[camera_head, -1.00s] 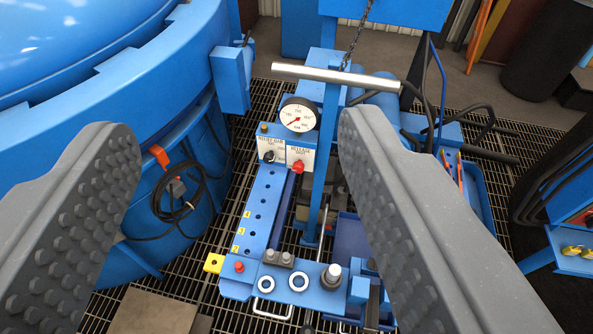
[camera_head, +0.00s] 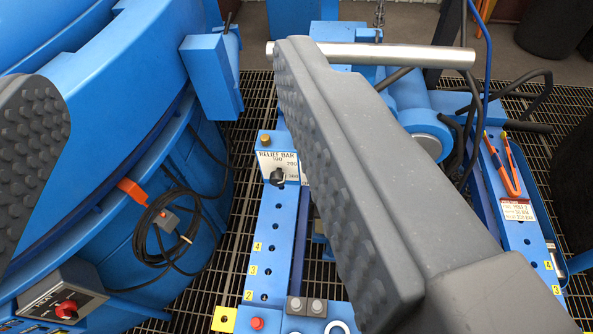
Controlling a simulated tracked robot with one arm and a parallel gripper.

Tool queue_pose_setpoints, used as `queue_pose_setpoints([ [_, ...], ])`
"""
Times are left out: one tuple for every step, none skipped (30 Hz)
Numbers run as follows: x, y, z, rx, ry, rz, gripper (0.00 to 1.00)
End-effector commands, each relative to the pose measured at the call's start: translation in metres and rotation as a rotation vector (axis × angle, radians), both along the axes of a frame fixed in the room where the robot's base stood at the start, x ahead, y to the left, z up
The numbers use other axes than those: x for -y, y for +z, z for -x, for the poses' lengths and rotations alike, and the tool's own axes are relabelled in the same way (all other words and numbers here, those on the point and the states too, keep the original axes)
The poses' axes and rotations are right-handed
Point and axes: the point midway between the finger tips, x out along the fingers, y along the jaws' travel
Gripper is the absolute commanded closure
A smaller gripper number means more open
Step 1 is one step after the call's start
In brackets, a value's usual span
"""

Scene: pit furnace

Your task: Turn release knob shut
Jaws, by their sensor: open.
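The red release knob is hidden now behind the right finger of my gripper (camera_head: 165,95). The white relief bar plate (camera_head: 278,160) with its black knob (camera_head: 277,176) shows just left of that finger, on the blue console (camera_head: 276,225). My gripper is open and empty, with its two grey studded fingers wide apart. The left finger is cut off at the left edge. The right finger reaches over the console from the lower right. The pressure gauge is hidden too.
A large blue round vessel (camera_head: 105,100) fills the left, with a coiled black cable (camera_head: 165,235) on its side. A silver bar (camera_head: 400,55) crosses behind the right finger. Orange-handled pliers (camera_head: 510,165) lie on a blue rail at right. Dark grating lies below.

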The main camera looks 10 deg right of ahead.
Motion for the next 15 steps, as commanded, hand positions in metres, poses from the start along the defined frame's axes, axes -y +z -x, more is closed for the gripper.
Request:
queue_pose_setpoints([
  [-0.001, -0.02, -0.017, -0.001, -0.004, -0.007, 0.44],
  [-0.001, -0.03, -0.026, 0.002, -0.007, -0.011, 0.44],
  [-0.001, -0.044, -0.037, 0.003, -0.012, -0.017, 0.44],
  [-0.001, -0.053, -0.045, 0.01, -0.016, -0.02, 0.44],
  [0.0, -0.063, -0.053, 0.014, -0.021, -0.025, 0.44],
  [0.0, -0.078, -0.064, 0.015, -0.028, -0.029, 0.44],
  [0.001, -0.088, -0.071, 0.021, -0.033, -0.031, 0.44],
  [0.001, -0.098, -0.078, 0.024, -0.039, -0.033, 0.44],
  [0.002, -0.113, -0.087, 0.027, -0.047, -0.036, 0.44],
  [0.003, -0.125, -0.094, 0.031, -0.053, -0.038, 0.44],
  [0.003, -0.135, -0.1, 0.034, -0.059, -0.04, 0.44],
  [0.004, -0.15, -0.107, 0.037, -0.068, -0.042, 0.44],
  [0.005, -0.162, -0.113, 0.042, -0.075, -0.042, 0.44],
  [0.006, -0.174, -0.119, 0.044, -0.082, -0.043, 0.44],
  [0.007, -0.189, -0.125, 0.048, -0.093, -0.045, 0.44],
])
